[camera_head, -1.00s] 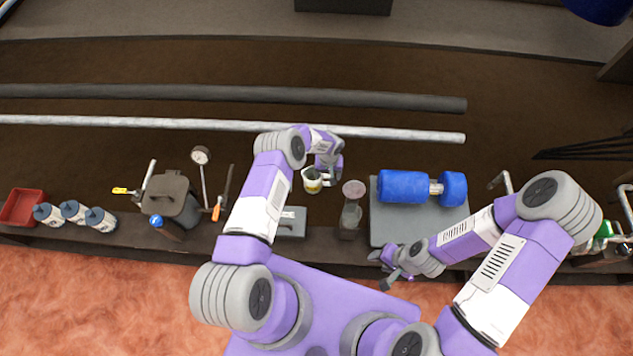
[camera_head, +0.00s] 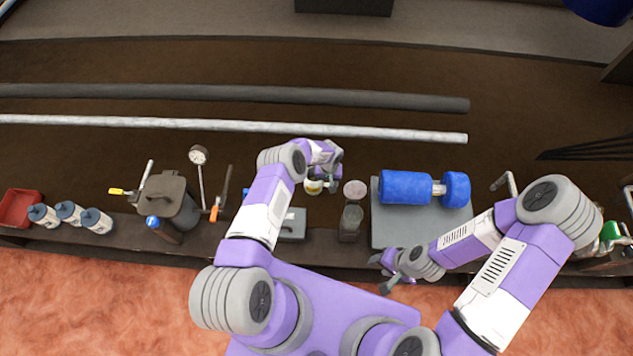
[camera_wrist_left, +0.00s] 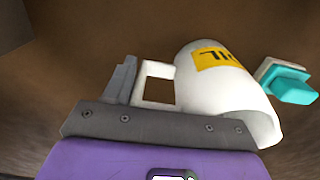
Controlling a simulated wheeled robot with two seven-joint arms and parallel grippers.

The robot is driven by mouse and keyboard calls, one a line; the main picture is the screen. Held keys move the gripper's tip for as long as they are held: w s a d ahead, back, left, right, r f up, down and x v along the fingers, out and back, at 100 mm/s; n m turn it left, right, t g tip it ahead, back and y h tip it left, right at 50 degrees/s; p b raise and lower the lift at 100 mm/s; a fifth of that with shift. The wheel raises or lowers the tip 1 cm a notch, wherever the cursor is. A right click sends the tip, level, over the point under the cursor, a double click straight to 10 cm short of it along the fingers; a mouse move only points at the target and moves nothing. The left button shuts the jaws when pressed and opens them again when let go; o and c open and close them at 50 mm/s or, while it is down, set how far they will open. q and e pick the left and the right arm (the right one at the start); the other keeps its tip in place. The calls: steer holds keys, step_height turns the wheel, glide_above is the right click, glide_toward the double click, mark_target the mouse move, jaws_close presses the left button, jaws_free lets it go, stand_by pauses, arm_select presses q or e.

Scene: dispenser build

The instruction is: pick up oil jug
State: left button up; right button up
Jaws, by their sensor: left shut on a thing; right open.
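The oil jug (camera_head: 313,187) is white with a yellow label and shows partly in the head view, beside my left gripper (camera_head: 325,182). In the left wrist view the jug (camera_wrist_left: 207,88) is large, its label partly readable, with a square white handle toward the grey finger. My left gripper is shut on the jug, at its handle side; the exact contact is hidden. I cannot tell whether the jug is clear of the surface. My right gripper (camera_head: 384,275) is open and empty near the front edge, below the grey plate.
A blue cylinder (camera_head: 405,187) lies on a grey plate (camera_head: 388,230). A grey pot (camera_head: 172,200), several bottles (camera_head: 70,212) and a red tray (camera_head: 18,208) are at left. Long pipes (camera_head: 230,124) lie behind.

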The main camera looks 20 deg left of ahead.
arm_select(q)
steer(key=shift+c, duration=1.1)
steer(key=shift+r, duration=0.1)
steer(key=shift+r+p, duration=1.2)
steer(key=shift+r, duration=1.2)
steer(key=shift+r+p, duration=0.95)
steer(key=shift+r, duration=1.5)
steer(key=shift+r, duration=0.1)
